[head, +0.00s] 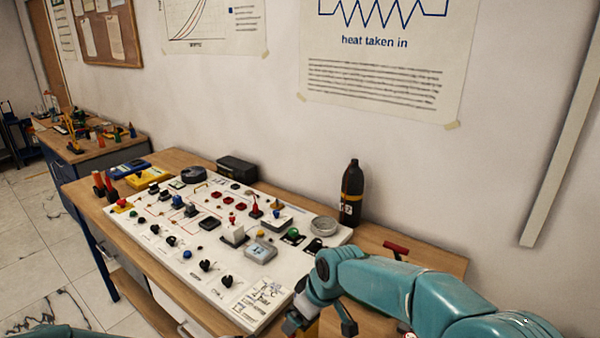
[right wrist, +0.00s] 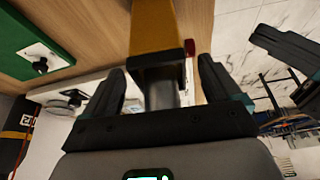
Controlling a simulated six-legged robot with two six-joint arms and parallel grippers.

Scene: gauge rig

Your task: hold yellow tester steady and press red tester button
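The yellow tester (right wrist: 153,25) is in the right wrist view, a yellow body with a black collar and a grey end. A small red part (right wrist: 189,47), which looks like its button, sits at the collar's right side. My right gripper (right wrist: 163,85) is open, one finger on each side of the grey end, with gaps showing. In the head view my right gripper (head: 320,322) is at the bottom edge, and only a bit of yellow (head: 309,330) shows by it. Dark fingers at the right wrist view's right edge look like my left gripper (right wrist: 290,70), spread and empty.
A white panel (head: 222,285) with several knobs and buttons covers the bench's middle. A black bottle (head: 352,193) stands behind it. A red-handled item (head: 396,249) lies on bare wood at the right. A yellow meter (head: 145,178) and a blue one lie at the far left.

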